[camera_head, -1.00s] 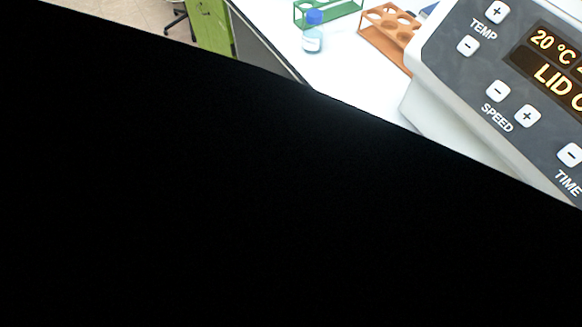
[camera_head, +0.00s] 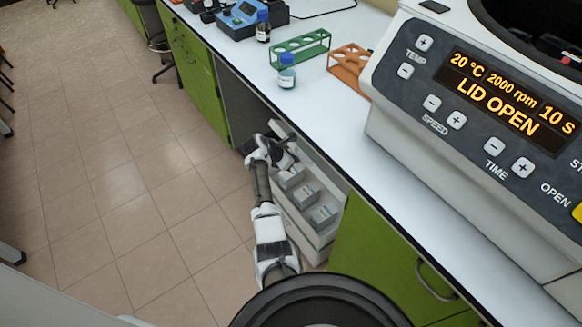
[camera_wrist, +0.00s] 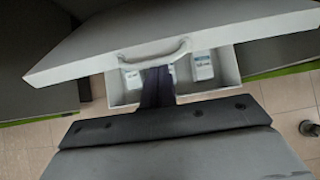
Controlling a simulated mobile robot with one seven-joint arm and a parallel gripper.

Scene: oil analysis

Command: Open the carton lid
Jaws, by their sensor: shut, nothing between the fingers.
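Several small grey-white cartons stand in an open drawer (camera_head: 313,245) under the bench; one carton (camera_head: 307,195) is in the middle of the row. In the wrist view a white carton with a label (camera_wrist: 203,66) sits in the drawer, right of my fingers, and part of another (camera_wrist: 132,78) shows at left. The lids are too small to make out. My gripper (camera_head: 291,153) is at the far end of the drawer. In the wrist view its dark fingers (camera_wrist: 157,88) are together and empty, overlapping the drawer near its handle (camera_wrist: 155,52).
A white centrifuge (camera_head: 480,120) reading "LID OPEN" stands on the bench at right. A green rack (camera_head: 300,48), an orange rack (camera_head: 348,68) and a blue-capped bottle (camera_head: 287,72) are on the benchtop. The tiled floor (camera_head: 110,170) left of the drawer is clear.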

